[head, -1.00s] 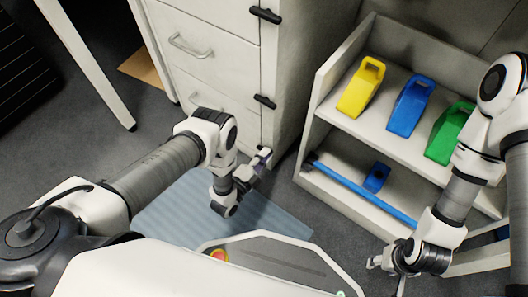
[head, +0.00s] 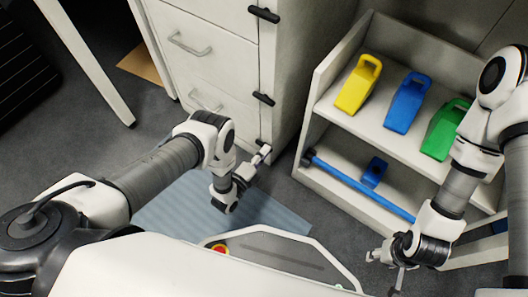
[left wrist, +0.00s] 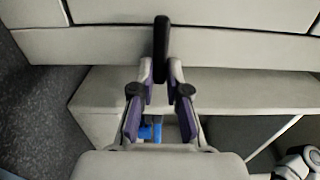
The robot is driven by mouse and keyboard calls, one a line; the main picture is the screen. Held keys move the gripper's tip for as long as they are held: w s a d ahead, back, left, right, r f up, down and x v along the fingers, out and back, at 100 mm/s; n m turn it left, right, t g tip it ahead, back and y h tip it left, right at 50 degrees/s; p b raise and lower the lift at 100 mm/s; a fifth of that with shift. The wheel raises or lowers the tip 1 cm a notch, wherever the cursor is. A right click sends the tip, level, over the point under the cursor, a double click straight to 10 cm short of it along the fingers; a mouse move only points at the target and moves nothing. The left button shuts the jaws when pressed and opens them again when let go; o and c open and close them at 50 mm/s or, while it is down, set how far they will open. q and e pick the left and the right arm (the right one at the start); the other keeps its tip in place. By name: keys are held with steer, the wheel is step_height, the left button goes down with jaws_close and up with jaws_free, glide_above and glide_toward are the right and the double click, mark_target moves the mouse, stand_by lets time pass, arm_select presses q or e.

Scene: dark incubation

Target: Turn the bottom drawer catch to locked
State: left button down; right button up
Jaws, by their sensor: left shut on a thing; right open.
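The bottom drawer catch is a black bar (left wrist: 161,40). In the left wrist view it stands upright in the picture, across the light cabinet front. My left gripper (left wrist: 161,72) is shut on its lower end, one finger on each side. In the head view the left gripper (head: 263,156) is at the cabinet's lower front corner and hides most of this catch. The cabinet (head: 215,75) has pale drawers with metal handles. My right gripper (head: 385,262) is open and empty at the lower right, away from the cabinet.
Two more black catches, an upper one (head: 264,14) and a middle one (head: 264,99), lie across the cabinet edge. A shelf unit (head: 310,110) to the right holds yellow (head: 357,85), blue (head: 407,103) and green (head: 445,130) scoop-like items and a blue bar (head: 360,186). A blue mat (head: 180,210) lies on the floor.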

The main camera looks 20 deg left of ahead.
arm_select(q)
steer(key=c, duration=1.2)
jaws_free()
steer(key=shift+o, duration=0.2)
steer(key=v, duration=0.7)
steer(key=shift+s, duration=0.2)
